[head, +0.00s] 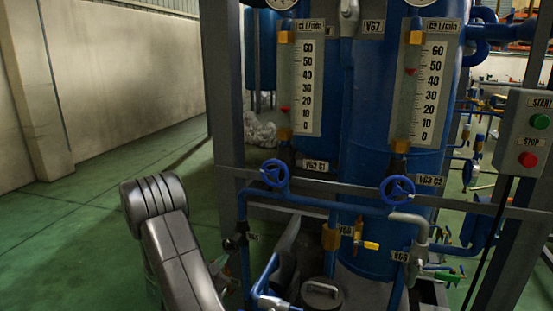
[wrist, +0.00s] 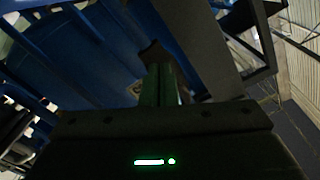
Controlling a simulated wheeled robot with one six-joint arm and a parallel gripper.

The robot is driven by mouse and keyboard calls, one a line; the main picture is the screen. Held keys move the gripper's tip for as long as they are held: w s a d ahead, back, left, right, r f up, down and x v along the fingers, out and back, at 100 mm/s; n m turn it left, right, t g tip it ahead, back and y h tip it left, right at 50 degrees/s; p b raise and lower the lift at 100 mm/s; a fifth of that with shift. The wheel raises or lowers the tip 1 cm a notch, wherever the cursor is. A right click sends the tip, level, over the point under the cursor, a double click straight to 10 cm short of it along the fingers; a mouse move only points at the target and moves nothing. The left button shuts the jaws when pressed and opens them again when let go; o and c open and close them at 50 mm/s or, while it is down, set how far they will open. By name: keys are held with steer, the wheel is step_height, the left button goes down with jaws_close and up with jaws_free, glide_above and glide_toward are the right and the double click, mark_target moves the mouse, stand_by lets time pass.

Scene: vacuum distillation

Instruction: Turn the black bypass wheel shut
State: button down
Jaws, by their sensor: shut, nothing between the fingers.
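In the head view a small dark fitting (head: 236,241) sits on the blue pipe at the left post, beside a small partly hidden label. It may be the black bypass wheel, but its shape is too small to tell. My gripper's green fingers (wrist: 162,84) show close together and shut in the wrist view. A dark shape (wrist: 153,53) lies at their tips; I cannot tell whether it is fingertip or part of the rig. In the head view my grey arm reaches down at lower left, and I cannot clearly make out the gripper there.
Two blue handwheels (head: 275,173) (head: 397,189) stand under the flow gauges. A yellow-handled valve (head: 370,245) and a green-handled valve (head: 446,277) are lower right. The grey frame post (head: 226,100) stands by my arm. A start/stop box (head: 527,135) is at right. Green floor (head: 95,230) is clear at left.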

steer(key=shift+d+r, duration=0.1)
steer(key=shift+r, duration=0.15)
steer(key=shift+w+a+r+b, duration=0.1)
steer(key=shift+a+r+b, duration=0.1)
steer(key=shift+b, duration=1.15)
stand_by(0.3)
steer(key=b+v, duration=0.2)
steer(key=v, duration=0.4)
steer(key=shift+a+f, duration=0.2)
steer(key=shift+f, duration=0.2)
